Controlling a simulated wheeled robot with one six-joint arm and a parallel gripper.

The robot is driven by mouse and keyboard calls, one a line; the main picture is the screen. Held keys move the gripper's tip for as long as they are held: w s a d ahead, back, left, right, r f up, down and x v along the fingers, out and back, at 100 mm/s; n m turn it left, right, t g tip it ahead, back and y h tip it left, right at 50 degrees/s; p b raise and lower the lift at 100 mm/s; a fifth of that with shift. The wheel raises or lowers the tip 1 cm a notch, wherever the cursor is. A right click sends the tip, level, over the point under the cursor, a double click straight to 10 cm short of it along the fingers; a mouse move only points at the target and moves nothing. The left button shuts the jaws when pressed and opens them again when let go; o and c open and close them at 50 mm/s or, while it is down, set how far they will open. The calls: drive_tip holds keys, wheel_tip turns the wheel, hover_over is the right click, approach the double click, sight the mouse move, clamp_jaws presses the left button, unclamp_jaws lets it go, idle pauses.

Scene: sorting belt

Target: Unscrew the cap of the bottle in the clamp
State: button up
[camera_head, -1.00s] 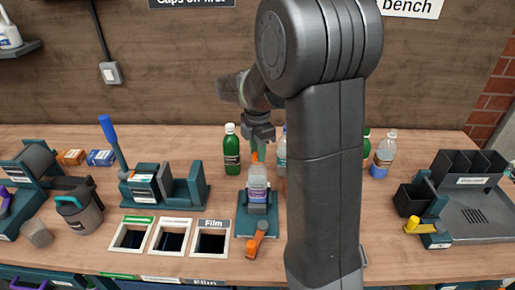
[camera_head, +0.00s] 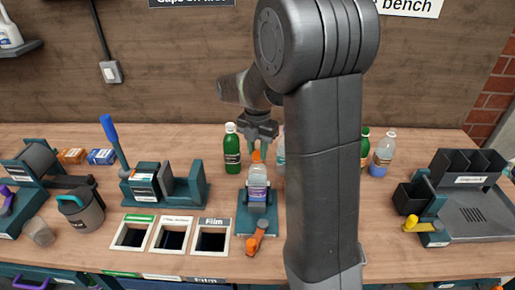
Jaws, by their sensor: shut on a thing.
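The bottle (camera_head: 258,181) is clear with a purple-and-white label and stands upright in the teal clamp (camera_head: 246,224). The clamp's orange lever (camera_head: 254,241) points toward the front. An orange cap (camera_head: 257,156) shows at the top of the bottle. My gripper (camera_head: 258,147) points down directly above the bottle, with its fingers shut on the orange cap. The fingertips partly cover the cap, and I cannot tell whether it is still seated on the neck.
A green bottle (camera_head: 232,150) stands just left of the clamp, and a clear bottle (camera_head: 383,155) stands to the right. Three bench openings, one labelled Film (camera_head: 213,240), lie left of the clamp. A grey tray station (camera_head: 475,215) is at the far right.

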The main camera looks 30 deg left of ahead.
drive_tip(key=n, duration=0.5)
drive_tip(key=shift+p, duration=0.35)
drive_tip(key=o, duration=1)
drive_tip(key=shift+o, duration=0.2)
